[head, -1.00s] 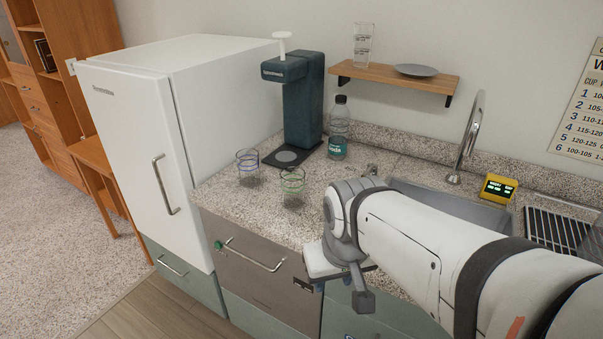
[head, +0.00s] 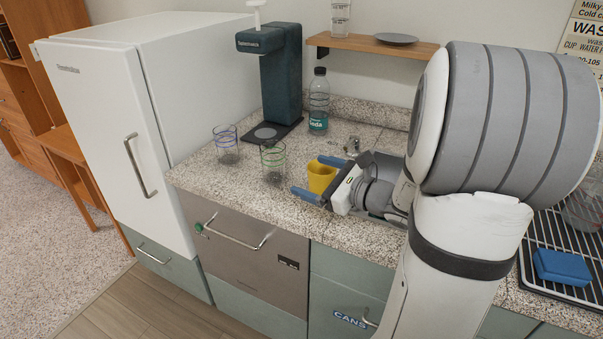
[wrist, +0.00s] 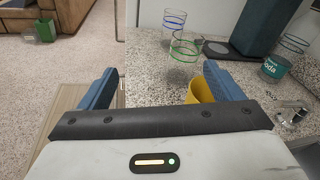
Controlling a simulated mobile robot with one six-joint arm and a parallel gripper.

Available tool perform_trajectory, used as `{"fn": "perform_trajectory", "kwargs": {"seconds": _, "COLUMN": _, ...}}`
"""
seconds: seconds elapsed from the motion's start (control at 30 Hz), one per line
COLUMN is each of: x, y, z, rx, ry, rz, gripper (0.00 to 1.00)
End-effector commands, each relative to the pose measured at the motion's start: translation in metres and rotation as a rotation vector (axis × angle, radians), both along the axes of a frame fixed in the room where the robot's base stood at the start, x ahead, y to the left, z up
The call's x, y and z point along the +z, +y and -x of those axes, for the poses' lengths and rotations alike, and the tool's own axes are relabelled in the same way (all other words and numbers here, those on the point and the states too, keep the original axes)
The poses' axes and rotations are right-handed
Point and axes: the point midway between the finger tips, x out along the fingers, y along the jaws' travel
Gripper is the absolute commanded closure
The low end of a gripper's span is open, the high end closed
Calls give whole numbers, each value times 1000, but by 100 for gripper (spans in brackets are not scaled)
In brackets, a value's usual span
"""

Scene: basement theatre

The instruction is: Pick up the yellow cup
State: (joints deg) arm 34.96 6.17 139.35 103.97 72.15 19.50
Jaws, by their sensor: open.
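The yellow cup (head: 320,178) stands upright on the speckled counter near its front edge. My gripper (head: 314,176) is open and low over the counter, reaching in from the right. Its two blue fingers lie on either side of the cup in the head view. In the wrist view, the cup (wrist: 199,89) shows beside the inner side of the right finger of my gripper (wrist: 161,70), partly hidden by that finger and the gripper body. A wide gap separates it from the left finger. I cannot tell whether the right finger touches it.
A green-ringed glass (head: 273,160) and a blue-ringed glass (head: 226,144) stand left of the cup. A soda bottle (head: 318,105) and a dark green dispenser (head: 282,75) stand behind. A tap (head: 352,146) is close behind my gripper. A blue sponge (head: 562,266) lies on the rack at right.

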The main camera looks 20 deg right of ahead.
Motion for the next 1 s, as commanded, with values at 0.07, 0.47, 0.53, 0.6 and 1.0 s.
{"fn": "perform_trajectory", "kwargs": {"seconds": 0.07, "x": -4, "y": -31, "z": -9, "rx": -115, "ry": -11, "rz": -92, "gripper": 14}}
{"fn": "perform_trajectory", "kwargs": {"seconds": 0.47, "x": -43, "y": -72, "z": -18, "rx": -267, "ry": -30, "rz": -210, "gripper": 14}}
{"fn": "perform_trajectory", "kwargs": {"seconds": 0.53, "x": -58, "y": -72, "z": -18, "rx": -266, "ry": -32, "rz": -209, "gripper": 14}}
{"fn": "perform_trajectory", "kwargs": {"seconds": 0.6, "x": -71, "y": -72, "z": -18, "rx": -266, "ry": -31, "rz": -207, "gripper": 14}}
{"fn": "perform_trajectory", "kwargs": {"seconds": 1.0, "x": -83, "y": -64, "z": -40, "rx": -264, "ry": -38, "rz": -202, "gripper": 14}}
